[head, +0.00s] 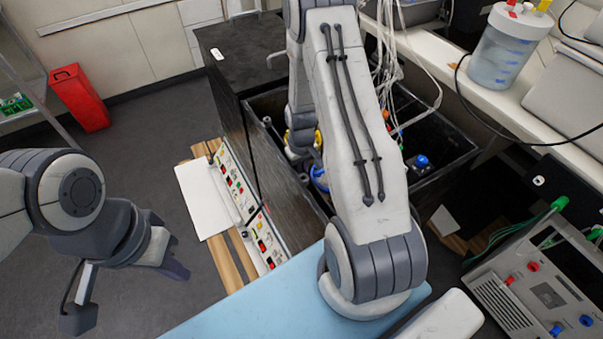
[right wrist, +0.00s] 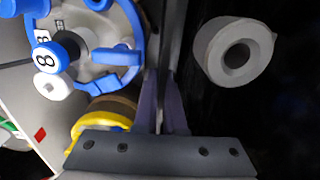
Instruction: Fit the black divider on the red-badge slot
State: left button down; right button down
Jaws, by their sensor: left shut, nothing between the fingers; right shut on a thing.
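My right gripper (right wrist: 160,90) is shut on a thin dark plate, seen nearly edge-on in the right wrist view, which looks like the black divider (right wrist: 168,35). The plate stands between a blue-rimmed vessel (right wrist: 137,55) on the left and a dark space on the right. Its lower edge and any slot it meets cannot be made out. A small red mark (right wrist: 40,133) shows on a pale panel at the left; I cannot tell whether it is the slot's badge. In the head view my right arm hides its gripper. My left gripper (head: 177,270) is shut and empty over the floor.
An open black box (head: 262,150) with blue and yellow fittings lies below my right arm. A white control panel (head: 240,200) lines its left side. A white ring (right wrist: 235,52) sits right of the plate. Hoses hang behind the arm. A grey instrument (head: 545,295) stands right.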

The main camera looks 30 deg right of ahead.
jog(key=shift+f, duration=0.25)
jog(key=shift+f+b, duration=0.4)
jog(key=c, duration=0.9)
grip_release()
jog(key=shift+r, duration=0.1)
notch_tip(320, 180, up, 10)
jog(key=shift+r, duration=0.2)
jog(key=shift+p, duration=0.35)
